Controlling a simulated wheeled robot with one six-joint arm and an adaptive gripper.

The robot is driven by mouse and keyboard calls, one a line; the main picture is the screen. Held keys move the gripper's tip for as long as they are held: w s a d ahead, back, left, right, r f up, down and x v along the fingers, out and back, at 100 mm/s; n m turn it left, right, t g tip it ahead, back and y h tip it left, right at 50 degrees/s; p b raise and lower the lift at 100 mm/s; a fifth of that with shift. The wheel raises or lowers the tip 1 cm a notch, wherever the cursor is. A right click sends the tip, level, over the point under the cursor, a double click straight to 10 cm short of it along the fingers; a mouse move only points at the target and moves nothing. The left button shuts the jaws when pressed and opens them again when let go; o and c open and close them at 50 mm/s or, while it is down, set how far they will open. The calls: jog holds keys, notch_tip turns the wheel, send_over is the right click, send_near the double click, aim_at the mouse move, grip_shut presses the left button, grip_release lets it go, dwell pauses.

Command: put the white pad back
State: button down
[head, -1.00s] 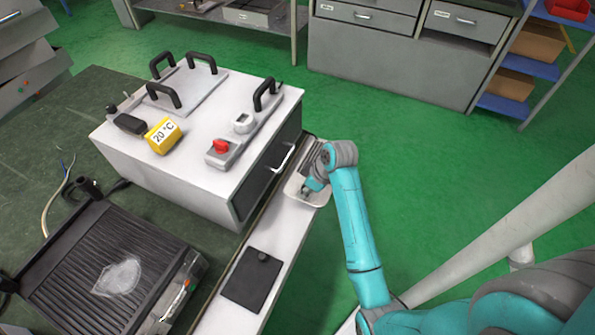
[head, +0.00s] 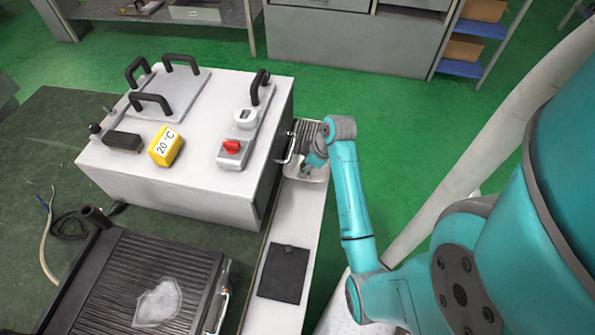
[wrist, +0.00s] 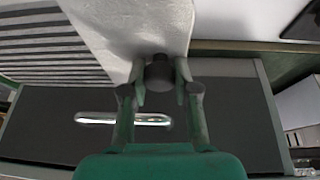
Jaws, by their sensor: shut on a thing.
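In the wrist view, my gripper (wrist: 160,85) is shut on a dark round knob (wrist: 158,72). The white pad (wrist: 140,25) reaches from this knob toward the top of the picture, beside a ridged grey surface. In the head view, my gripper (head: 312,160) is at the far part of a white ledge, right of the box-shaped heater. A pale piece (head: 318,175) shows beneath it, partly hidden by my gripper. I cannot tell whether the pad touches the surface below. A dark square pad with a small knob (head: 283,273) lies flat on the nearer ledge.
The white heater (head: 188,180) has a yellow 20 °C display (head: 166,146), a red switch and black handles. A black ridged grill (head: 130,275) with a whitish patch (head: 158,303) stands at the lower left. The ledge (head: 303,215) is clear between my gripper and the dark pad.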

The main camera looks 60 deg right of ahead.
notch_tip(320, 180, down, 10)
jog(key=shift+r, duration=0.1)
dwell(0.4)
jog(key=c, duration=0.9)
grip_release()
